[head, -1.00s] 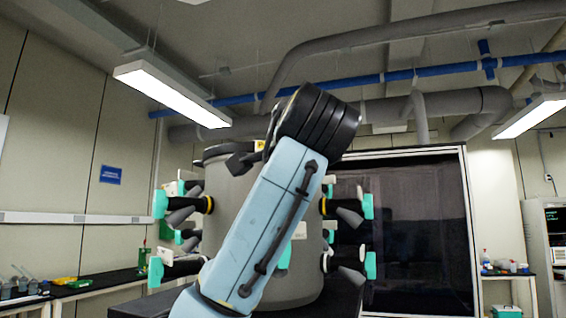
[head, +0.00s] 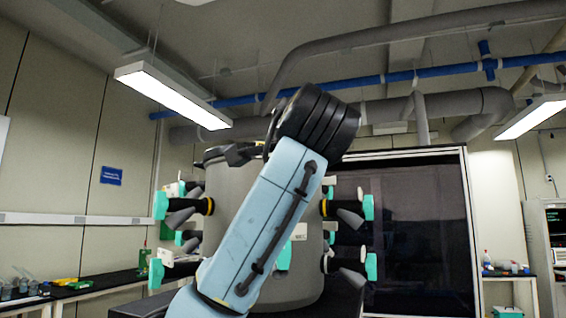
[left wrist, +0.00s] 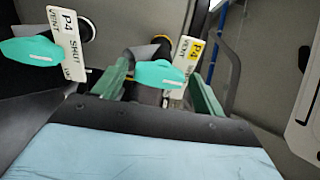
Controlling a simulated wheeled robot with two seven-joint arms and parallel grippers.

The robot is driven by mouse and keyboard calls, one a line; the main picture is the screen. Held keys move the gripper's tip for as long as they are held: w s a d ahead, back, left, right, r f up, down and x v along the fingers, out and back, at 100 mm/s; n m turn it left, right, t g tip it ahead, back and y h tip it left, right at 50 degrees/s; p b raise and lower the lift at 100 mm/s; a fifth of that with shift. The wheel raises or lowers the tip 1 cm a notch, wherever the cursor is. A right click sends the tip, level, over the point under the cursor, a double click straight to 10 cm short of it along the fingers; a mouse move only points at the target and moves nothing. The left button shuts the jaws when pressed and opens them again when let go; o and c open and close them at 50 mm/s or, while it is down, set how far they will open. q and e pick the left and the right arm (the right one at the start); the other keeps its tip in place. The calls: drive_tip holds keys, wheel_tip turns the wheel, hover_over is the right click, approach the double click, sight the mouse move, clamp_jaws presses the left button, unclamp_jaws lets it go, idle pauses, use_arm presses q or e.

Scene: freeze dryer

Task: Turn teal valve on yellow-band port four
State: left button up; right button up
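In the left wrist view, a teal valve handle (left wrist: 158,73) sits beside a tag with a yellow P4 top (left wrist: 185,62) reading VENT and SHUT. My left gripper (left wrist: 160,80) is open, its green fingers apart on either side of this handle; I cannot tell whether they touch it. A second teal handle (left wrist: 32,52) with an all-white P4 tag (left wrist: 67,42) is to the left, outside the fingers. In the head view, my raised arm covers the middle of the grey drum (head: 232,185), and the left gripper's fingers cannot be made out. My right gripper is not in view.
Several more teal valves, such as one on the right (head: 368,207) and one at lower left (head: 156,272), stick out from the drum's sides. A dark glossy panel (head: 420,230) stands behind. Side benches hold lab items, with a bench (head: 110,283) on the left.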

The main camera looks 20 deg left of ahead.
use_arm(q)
drive_tip(key=shift+o, duration=0.4)
drive_tip(key=b+v, duration=0.5)
drive_tip(key=v, duration=0.8)
drive_tip(key=shift+s, duration=0.15)
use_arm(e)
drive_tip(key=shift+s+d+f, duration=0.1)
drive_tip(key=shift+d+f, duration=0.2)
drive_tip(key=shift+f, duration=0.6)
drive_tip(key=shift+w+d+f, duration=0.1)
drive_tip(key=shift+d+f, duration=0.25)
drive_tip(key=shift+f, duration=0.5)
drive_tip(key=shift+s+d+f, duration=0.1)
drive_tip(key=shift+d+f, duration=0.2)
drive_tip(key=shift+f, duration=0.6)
use_arm(q)
drive_tip(key=shift+d, duration=0.1)
drive_tip(key=shift+f, duration=0.1)
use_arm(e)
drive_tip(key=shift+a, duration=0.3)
